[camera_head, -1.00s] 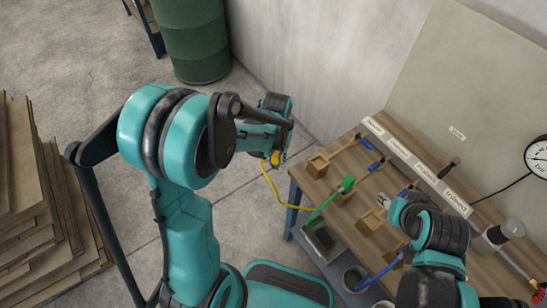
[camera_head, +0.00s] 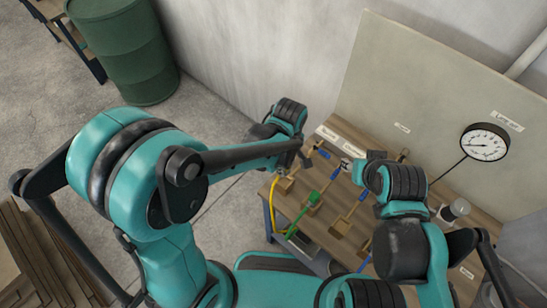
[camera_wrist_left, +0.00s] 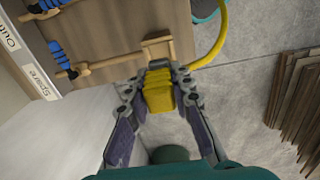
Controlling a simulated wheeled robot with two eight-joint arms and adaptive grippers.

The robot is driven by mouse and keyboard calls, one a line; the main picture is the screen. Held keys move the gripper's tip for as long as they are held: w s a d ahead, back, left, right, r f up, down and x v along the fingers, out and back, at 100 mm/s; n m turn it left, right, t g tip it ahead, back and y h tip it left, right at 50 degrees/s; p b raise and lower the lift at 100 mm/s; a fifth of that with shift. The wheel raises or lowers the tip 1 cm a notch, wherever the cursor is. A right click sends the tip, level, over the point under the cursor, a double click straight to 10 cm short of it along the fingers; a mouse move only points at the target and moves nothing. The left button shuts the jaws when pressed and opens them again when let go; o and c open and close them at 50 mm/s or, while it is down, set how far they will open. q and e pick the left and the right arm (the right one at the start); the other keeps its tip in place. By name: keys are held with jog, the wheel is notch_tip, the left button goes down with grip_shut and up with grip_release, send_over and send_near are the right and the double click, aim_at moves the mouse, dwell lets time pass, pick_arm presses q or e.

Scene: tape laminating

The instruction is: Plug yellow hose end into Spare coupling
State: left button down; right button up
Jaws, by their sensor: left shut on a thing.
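My left gripper (camera_wrist_left: 158,78) is shut on the yellow hose end (camera_wrist_left: 158,95) in the left wrist view. In the head view this gripper (camera_head: 290,165) is over the bench's left edge, and the yellow hose (camera_head: 274,205) hangs below it. The Spare label (camera_wrist_left: 40,84) is at the left of the wrist view. Beside it a blue coupling (camera_wrist_left: 62,60) sits on a brass stem leading toward a wooden block (camera_wrist_left: 158,48), just beyond the fingertips. The hose end is apart from the coupling. My right gripper (camera_head: 347,164) is over the bench; its jaws are too small to read.
A green hose end (camera_head: 313,198) sits among wooden blocks on the bench (camera_head: 318,222). A backboard (camera_head: 400,80) with a gauge (camera_head: 484,142) stands behind. A green drum (camera_head: 122,50) and stacked boards (camera_head: 25,255) are on the floor at left.

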pick_arm(q)
jog(key=shift+d+f+b, duration=0.1)
jog(key=shift+f+b, duration=0.35)
jog(key=shift+f, duration=0.15)
jog(key=shift+f+b, duration=1)
jog(key=shift+f, duration=0.4)
jog(key=shift+f, duration=0.2)
jog(key=shift+f+b, duration=0.2)
jog(key=shift+b, duration=0.25)
jog(key=shift+f+b, duration=0.35)
jog(key=shift+b, duration=0.1)
jog(key=shift+f+b, duration=0.3)
jog(key=shift+f+b, duration=0.35)
jog(key=shift+b, duration=0.05)
dwell(0.5)
